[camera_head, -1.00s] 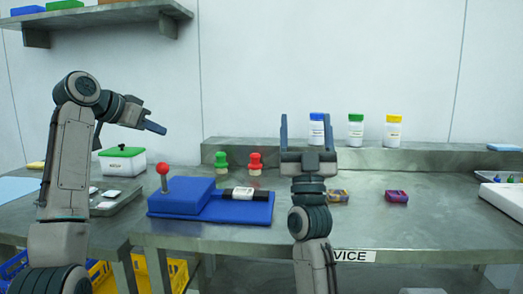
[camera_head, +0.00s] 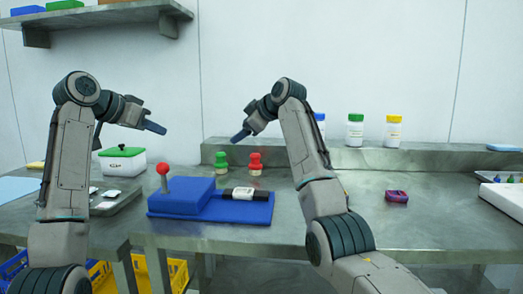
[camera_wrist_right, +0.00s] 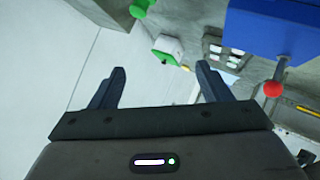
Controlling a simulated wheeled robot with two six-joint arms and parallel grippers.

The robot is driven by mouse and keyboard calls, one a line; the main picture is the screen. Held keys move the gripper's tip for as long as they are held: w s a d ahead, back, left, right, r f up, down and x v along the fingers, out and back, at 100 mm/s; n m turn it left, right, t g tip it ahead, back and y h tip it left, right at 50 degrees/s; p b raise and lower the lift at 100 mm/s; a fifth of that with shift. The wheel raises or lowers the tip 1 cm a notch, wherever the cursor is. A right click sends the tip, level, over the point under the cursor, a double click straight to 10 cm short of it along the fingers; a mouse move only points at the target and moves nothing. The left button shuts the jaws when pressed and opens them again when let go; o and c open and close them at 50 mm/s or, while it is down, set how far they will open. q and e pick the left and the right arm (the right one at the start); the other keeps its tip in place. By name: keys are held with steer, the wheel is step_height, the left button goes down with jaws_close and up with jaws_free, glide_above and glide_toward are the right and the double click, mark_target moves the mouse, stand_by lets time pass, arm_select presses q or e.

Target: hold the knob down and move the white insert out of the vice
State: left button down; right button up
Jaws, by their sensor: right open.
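The blue vice (camera_head: 215,210) lies on the metal bench left of centre in the head view. A red ball knob (camera_head: 162,168) stands upright on a grey stem at its left block; it also shows in the right wrist view (camera_wrist_right: 272,89). A white insert (camera_head: 242,193) sits in a black piece on the vice's right, lower part. My left gripper (camera_head: 153,127) is in the air above and behind the knob; its jaws are seen edge-on. My right gripper (camera_head: 240,135) is in the air above and behind the insert, open and empty in the right wrist view (camera_wrist_right: 160,85).
Green (camera_head: 221,160) and red (camera_head: 255,163) knobbed pieces stand behind the vice. A white box with a green lid (camera_head: 122,160) and a grey tray (camera_head: 113,207) are to its left. Bottles (camera_head: 355,130) stand on the back ledge. The bench right of the vice is mostly clear.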

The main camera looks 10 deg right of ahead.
steer(key=s+d+f+g+h, duration=0.25)
steer(key=s+f+g, duration=0.25)
steer(key=s+g, duration=0.3)
steer(key=shift+n, duration=0.4)
steer(key=x, duration=1.1)
steer(key=shift+w+d+f, duration=0.25)
steer(key=c, duration=1.1)
steer(key=shift+o, duration=0.2)
